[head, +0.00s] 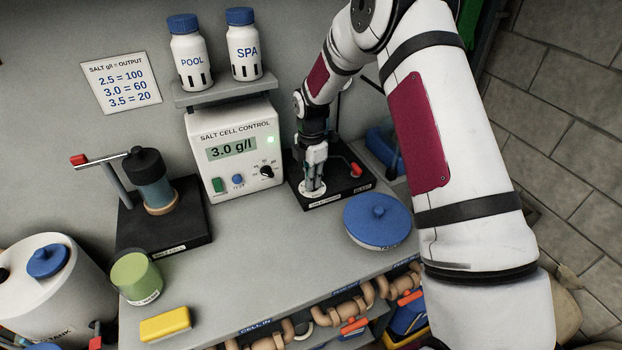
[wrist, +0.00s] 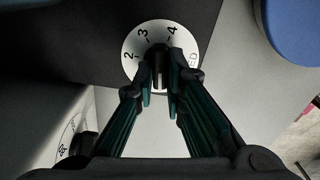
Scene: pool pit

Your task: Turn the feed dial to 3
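The feed dial (wrist: 133,69) is a white disc with black numerals; 2, 3 and 4 show in the wrist view, with part of a word at its right. Its dark knob (wrist: 158,52) stands at the centre, partly hidden by my fingers; I cannot tell exactly which number it points to. In the head view the white dial plate (head: 313,193) sits on the black base right of the salt cell control. My gripper (wrist: 161,88) reaches down over it, fingers close together on either side of the knob, and appears shut on it.
The salt cell control (head: 235,150), reading 3.0 g/l, has its own black knob (head: 267,171) left of my gripper. The front bench has clear room.

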